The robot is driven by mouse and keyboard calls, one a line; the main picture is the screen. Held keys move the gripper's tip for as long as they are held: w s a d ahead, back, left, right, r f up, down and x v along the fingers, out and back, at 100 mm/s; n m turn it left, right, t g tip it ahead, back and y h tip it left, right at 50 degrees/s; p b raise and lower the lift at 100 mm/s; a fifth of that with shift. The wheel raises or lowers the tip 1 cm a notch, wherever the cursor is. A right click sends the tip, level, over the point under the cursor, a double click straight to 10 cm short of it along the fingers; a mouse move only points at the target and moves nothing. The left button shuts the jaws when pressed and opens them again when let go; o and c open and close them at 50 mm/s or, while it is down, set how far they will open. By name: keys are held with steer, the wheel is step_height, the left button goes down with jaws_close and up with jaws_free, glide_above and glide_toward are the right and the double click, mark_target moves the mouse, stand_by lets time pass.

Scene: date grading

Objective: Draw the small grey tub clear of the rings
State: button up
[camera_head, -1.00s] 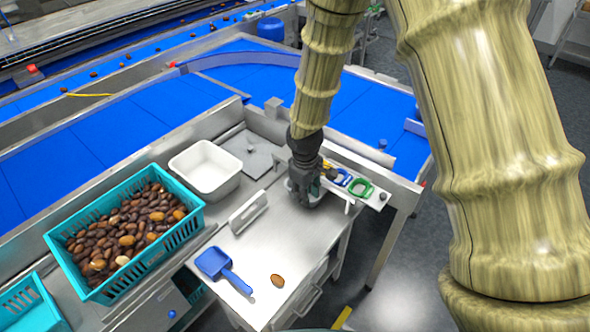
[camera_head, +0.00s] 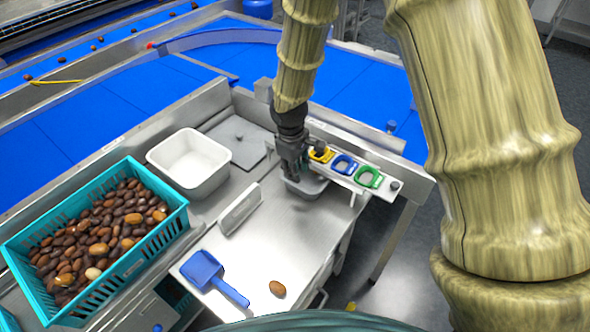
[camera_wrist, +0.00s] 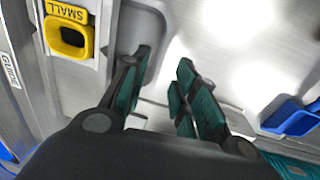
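The small grey tub (camera_head: 310,188) sits on the steel bench, just in front of the yellow ring (camera_head: 320,154) of the ring rack. My gripper (camera_head: 294,178) is down at the tub's left side and hides part of it. In the wrist view the tub (camera_wrist: 158,32) shows beside the yellow ring marked SMALL (camera_wrist: 68,37). My gripper (camera_wrist: 160,80) is open there, with one dark green finger over the tub and the other to the right of its rim. I see nothing held. Whether a finger touches the tub I cannot tell.
Blue (camera_head: 345,164) and green (camera_head: 369,178) rings follow on the rack. A white tub (camera_head: 188,185), an upright steel plate (camera_head: 240,212), a blue scoop (camera_head: 222,287) and a single date (camera_head: 277,289) stand or lie to the left and front. A teal crate (camera_head: 165,232) holds many dates.

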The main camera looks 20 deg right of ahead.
mark_target(298, 187)
stand_by(0.3)
steer(key=shift+w+d+f+p, duration=0.2)
steer(key=shift+f+p, duration=0.25)
steer(key=shift+f, duration=1.35)
steer(key=shift+w+d+f+p, duration=0.15)
steer(key=shift+f+p, duration=0.25)
steer(key=shift+f, duration=1.35)
steer(key=shift+w+d+f+p, duration=0.15)
steer(key=shift+f+p, duration=0.3)
steer(key=shift+f, duration=1.35)
steer(key=shift+s, duration=0.1)
steer(key=shift+c, duration=0.4)
